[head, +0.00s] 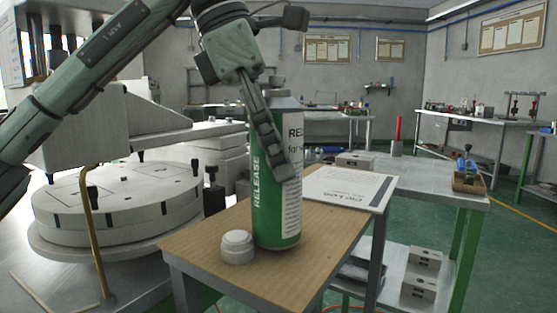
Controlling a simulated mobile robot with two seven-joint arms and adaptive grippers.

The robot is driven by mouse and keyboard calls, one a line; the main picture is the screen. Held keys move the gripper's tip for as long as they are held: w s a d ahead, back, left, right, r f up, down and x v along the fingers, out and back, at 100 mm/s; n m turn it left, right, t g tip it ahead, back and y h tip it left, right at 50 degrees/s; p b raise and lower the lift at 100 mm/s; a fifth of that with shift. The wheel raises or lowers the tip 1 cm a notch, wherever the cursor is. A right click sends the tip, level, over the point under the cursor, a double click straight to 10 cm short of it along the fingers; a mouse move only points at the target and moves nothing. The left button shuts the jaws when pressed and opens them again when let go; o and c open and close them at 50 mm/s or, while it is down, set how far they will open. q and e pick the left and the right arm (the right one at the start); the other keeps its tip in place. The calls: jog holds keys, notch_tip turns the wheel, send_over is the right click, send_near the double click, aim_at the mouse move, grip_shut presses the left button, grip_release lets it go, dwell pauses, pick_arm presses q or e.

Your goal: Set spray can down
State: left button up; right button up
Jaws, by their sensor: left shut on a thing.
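A green and white spray can (265,215) labelled RELEASE stands upright, its base at the surface of a small wooden-topped table (205,276). I cannot tell whether the base fully rests on the wood. My left gripper (282,165) is shut on the can, coming down from above with a finger across its front. The other finger is hidden behind the can. A white round cap (237,246) sits on the table just left of the can's base. My right gripper is not in view.
A printed sheet (348,188) lies to the right of the can. A large round mould (120,205) on the machine stands at left. Bare wood lies in front of the can.

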pick_arm(q)
jog(key=shift+f, duration=0.4)
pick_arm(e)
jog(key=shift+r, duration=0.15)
pick_arm(q)
jog(key=shift+f, duration=0.15)
jog(key=o, duration=1.5)
jog(key=shift+c, duration=0.2)
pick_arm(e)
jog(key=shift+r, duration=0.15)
